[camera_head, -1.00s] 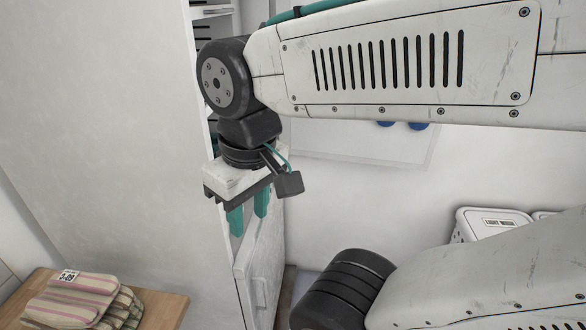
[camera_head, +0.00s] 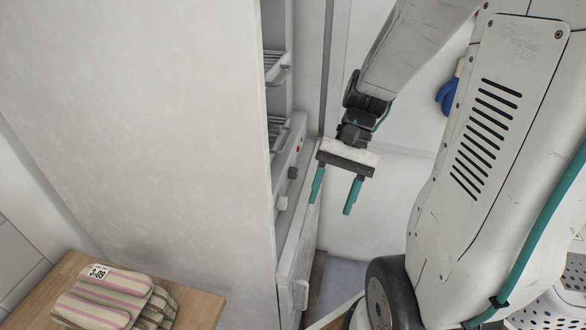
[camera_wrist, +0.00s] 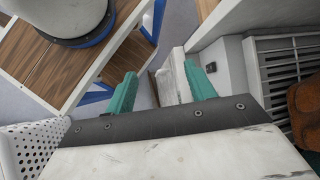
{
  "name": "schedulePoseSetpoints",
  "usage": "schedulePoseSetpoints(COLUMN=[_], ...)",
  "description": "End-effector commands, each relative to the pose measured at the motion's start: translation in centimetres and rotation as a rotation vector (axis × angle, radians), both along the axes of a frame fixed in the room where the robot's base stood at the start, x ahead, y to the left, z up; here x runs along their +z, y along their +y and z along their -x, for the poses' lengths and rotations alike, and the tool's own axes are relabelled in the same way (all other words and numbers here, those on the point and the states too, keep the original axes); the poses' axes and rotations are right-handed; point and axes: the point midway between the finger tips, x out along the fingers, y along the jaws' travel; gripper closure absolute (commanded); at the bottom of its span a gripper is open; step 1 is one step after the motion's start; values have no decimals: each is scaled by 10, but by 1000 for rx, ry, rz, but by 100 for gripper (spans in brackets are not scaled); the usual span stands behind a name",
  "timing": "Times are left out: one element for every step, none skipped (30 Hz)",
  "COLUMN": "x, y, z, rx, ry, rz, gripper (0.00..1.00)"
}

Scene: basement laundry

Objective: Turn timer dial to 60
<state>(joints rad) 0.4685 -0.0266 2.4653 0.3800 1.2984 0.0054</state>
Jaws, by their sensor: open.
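A white cabinet unit stands left of my gripper in the head view, with a control panel (camera_head: 295,155) seen edge-on. A small dark knob (camera_head: 293,173) sticks out of the panel below a red spot. A paler knob or handle (camera_head: 283,203) is lower and nearer. I cannot tell which one is the timer dial, and no numbers are readable. My gripper (camera_head: 333,196) is open and empty, right of the panel and apart from it, its two teal fingers pointing down. The wrist view also shows my open gripper (camera_wrist: 161,88); no dial is clearly recognisable there.
A white door (camera_head: 297,265) with a handle is below the panel. Folded striped cloths (camera_head: 105,300) lie on a wooden top (camera_head: 200,308) at lower left. The wrist view shows wooden shelving (camera_wrist: 45,75), a perforated white basket (camera_wrist: 30,145), and a louvred grille (camera_wrist: 285,70).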

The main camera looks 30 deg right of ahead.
Motion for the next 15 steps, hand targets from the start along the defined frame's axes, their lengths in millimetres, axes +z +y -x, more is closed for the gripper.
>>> schedulePoseSetpoints(x=[-12,-18,-26,-32,-38,-46,-52,-59,-68,-74,-81,-90,-97,-104,-113], y=[-4,-6,-8,-10,-13,-16,-19,-23,-28,-32,-37,-44,-50,-56,-64], z=[-7,-11,-18,-23,-28,-35,-41,-47,-55,-61,-68,-77,-83,-90,-99], rx=[-84,-133,-199,-249,-300,-372,-425,-479,-555,-611,-670,-747,-805,-863,-935], ry=[52,75,106,128,149,175,195,212,235,251,264,281,292,301,310], rz=[-68,-107,-161,-202,-243,-298,-341,-382,-440,-483,-527,-584,-625,-666,-719], gripper=[45,45,45,45,45,45,45,45,45,45,45,45,45,45,45])
